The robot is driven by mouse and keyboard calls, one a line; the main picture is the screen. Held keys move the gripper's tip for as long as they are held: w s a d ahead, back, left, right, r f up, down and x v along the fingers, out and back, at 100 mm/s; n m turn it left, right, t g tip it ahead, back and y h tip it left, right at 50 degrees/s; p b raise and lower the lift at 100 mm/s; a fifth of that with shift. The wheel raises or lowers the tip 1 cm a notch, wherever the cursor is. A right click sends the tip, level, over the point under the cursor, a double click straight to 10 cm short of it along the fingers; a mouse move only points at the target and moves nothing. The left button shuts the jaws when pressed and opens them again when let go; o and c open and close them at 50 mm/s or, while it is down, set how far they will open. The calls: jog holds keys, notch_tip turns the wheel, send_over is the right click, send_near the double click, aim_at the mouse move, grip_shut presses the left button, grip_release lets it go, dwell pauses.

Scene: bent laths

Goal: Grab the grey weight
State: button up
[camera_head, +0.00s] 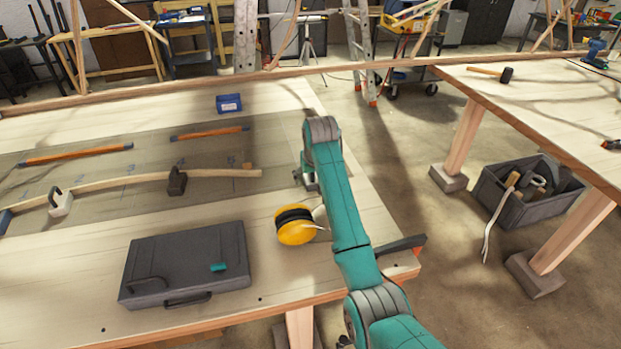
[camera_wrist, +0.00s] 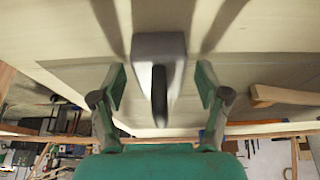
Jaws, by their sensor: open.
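In the wrist view a grey weight (camera_wrist: 158,47) with a dark upright handle (camera_wrist: 159,88) stands on the pale tabletop. My gripper (camera_wrist: 161,80) is open, with one finger on each side of the handle and gaps between. In the head view my gripper (camera_head: 308,178) is low over the right part of the table, mostly hidden by my arm. The weight there is too hidden to make out clearly. A dark weight (camera_head: 176,183) and a pale grey weight (camera_head: 60,204) sit along the bent lath (camera_head: 220,173).
A yellow reel (camera_head: 295,231) stands close to my arm. A dark case (camera_head: 187,264) lies at the front. A blue box (camera_head: 229,104) and two orange-brown bars (camera_head: 78,154) lie farther back. A dark tool (camera_head: 400,245) lies at the table's right corner.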

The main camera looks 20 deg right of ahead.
grip_shut()
jog(key=shift+r, duration=0.1)
